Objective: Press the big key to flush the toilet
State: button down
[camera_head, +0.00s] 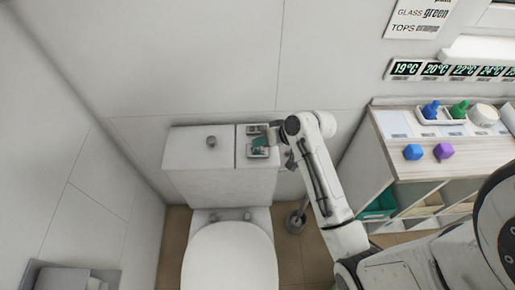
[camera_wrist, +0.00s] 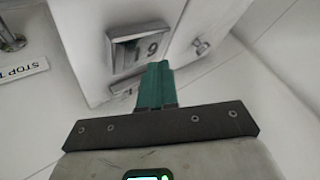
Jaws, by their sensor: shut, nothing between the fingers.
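The white toilet (camera_head: 230,262) stands against the back wall with its lid down and its cistern (camera_head: 218,186) behind. A key panel sits on the right part of the cistern top. A second key (camera_wrist: 126,88) lies nearer, partly hidden by my fingers.
A round knob (camera_head: 211,142) stands on the left of the cistern top; a metal fixture (camera_wrist: 9,38) and a "STOP" label (camera_wrist: 22,71) show in the wrist view. A cabinet (camera_head: 440,165) with blue, green and purple items is at right. A brush holder (camera_head: 296,221) stands beside the toilet.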

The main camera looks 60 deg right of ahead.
aim_at(260, 150)
jog(key=shift+f, duration=0.15)
jog(key=shift+f, duration=0.3)
jog(key=shift+f+b, duration=0.6)
jog(key=shift+f, duration=0.35)
dwell(1.2)
jog(key=shift+r, duration=0.1)
jog(key=shift+r+p, duration=1.25)
jog(key=shift+p, duration=0.05)
jog(key=shift+r, duration=0.15)
notch_tip(260, 150, up, 5)
jog(key=p, duration=0.5)
dwell(0.4)
